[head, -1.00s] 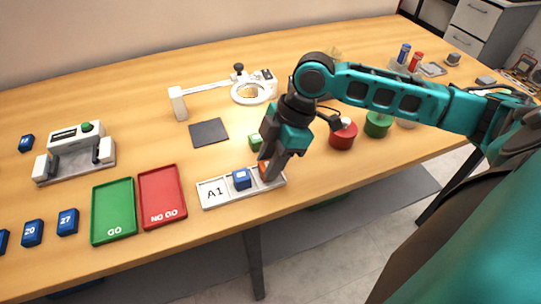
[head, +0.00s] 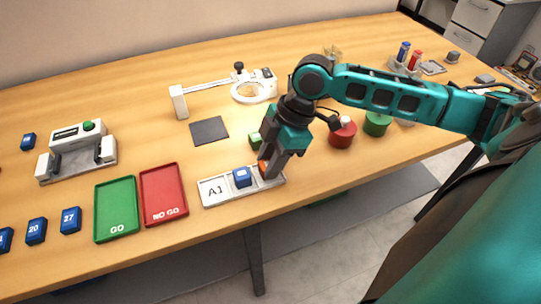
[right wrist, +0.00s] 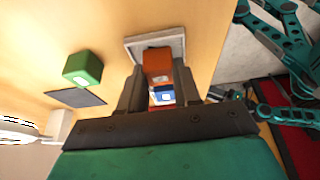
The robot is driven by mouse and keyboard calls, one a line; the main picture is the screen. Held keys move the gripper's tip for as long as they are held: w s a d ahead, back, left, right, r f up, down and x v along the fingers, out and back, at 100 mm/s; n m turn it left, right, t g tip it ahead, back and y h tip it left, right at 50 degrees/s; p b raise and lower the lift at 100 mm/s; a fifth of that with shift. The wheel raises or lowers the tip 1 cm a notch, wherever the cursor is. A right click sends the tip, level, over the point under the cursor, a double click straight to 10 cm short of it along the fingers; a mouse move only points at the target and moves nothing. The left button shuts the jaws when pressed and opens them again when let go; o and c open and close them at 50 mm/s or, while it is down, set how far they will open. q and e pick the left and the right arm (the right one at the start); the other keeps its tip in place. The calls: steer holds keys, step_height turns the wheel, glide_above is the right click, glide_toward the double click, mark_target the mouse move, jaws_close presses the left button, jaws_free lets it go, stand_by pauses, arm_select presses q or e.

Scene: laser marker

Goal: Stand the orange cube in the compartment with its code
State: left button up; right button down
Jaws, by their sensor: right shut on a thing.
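My right gripper (head: 271,171) is shut on the orange cube (head: 263,167), at the right end of the white tray (head: 212,202) labelled A1. In the right wrist view the orange cube (right wrist: 157,62) sits between the two fingers, over the tray (right wrist: 137,45). The fingers hide much of the cube in the head view, and I cannot tell whether it touches the tray floor. A blue cube (head: 242,177) with a white label stands in the tray, just left of the orange cube. No code is readable on the orange cube. My left gripper is not in view.
A green cube (head: 255,140) stands behind the tray, near a dark square pad (head: 209,131). Red NO GO (head: 162,190) and green GO (head: 116,205) trays lie to the left, with several blue cubes beyond. A red round object (head: 342,135) stands to the right.

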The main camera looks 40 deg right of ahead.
stand_by(0.4)
steer(key=c, duration=0.7)
jaws_free()
steer(key=p+v, duration=0.1)
steer(key=v, duration=1.2)
steer(key=shift+f+p, duration=0.1)
steer(key=shift+p, duration=0.2)
steer(key=shift+s, duration=0.15)
